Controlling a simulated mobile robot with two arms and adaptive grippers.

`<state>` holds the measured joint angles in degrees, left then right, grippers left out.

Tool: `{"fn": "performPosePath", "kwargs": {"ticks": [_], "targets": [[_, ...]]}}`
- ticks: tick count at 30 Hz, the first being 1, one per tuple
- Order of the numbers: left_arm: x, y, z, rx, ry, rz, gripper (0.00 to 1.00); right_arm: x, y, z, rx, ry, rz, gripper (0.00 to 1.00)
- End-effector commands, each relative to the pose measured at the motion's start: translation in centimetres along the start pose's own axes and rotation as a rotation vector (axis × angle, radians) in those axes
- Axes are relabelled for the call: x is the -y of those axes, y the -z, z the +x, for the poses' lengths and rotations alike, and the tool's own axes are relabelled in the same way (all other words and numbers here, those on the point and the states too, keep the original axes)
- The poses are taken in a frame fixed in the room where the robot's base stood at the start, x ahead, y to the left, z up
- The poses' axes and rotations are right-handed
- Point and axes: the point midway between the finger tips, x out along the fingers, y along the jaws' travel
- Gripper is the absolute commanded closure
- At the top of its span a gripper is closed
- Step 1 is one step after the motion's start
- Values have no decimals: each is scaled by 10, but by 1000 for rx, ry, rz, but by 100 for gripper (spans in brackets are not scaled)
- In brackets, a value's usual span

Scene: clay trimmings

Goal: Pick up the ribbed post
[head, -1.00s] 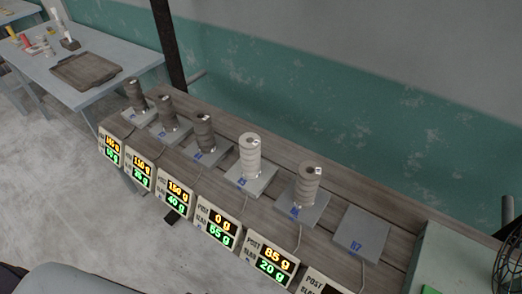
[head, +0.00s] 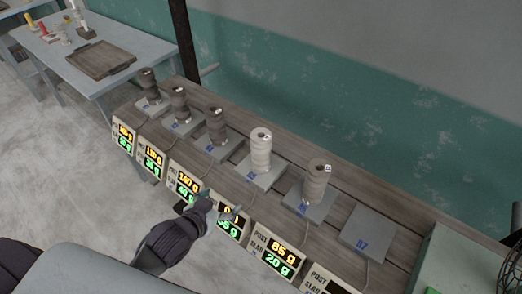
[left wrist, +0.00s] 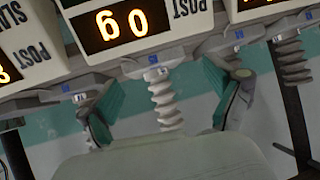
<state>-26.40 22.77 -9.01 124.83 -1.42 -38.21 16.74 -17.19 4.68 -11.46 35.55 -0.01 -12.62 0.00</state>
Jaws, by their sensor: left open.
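Several ribbed posts stand upright in a row, each on a grey slab. Three are dark, at the left: the first (head: 148,84), second (head: 180,104) and third (head: 216,126). A pale post (head: 261,151) and a grey-brown post (head: 316,184) stand to their right. My left gripper (head: 220,205) is open and empty, low in front of the readout panel before the pale post, apart from every post. In the left wrist view, upside down, a pale ribbed post (left wrist: 166,112) shows between the open fingers, farther off. My right gripper is not in view.
The rightmost slab (head: 366,233) is bare. A tray (head: 98,60) lies on another table at the back left. A green-grey box (head: 462,258) stands at the right.

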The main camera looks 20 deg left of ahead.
Motion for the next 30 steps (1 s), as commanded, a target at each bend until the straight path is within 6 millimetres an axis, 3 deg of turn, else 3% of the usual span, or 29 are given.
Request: {"fn": "performPosePath", "kwargs": {"ticks": [6, 12, 19, 30], "targets": [[12, 51, 14, -318, -128, 23, 9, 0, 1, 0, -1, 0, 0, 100], [17, 79, 8, -518, -274, 34, 9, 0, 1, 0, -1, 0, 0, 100], [14, 94, 12, -576, -325, 35, 9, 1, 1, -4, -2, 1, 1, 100], [-6, 129, 64, -574, -322, 33, 9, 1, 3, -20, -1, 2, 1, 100]]}}
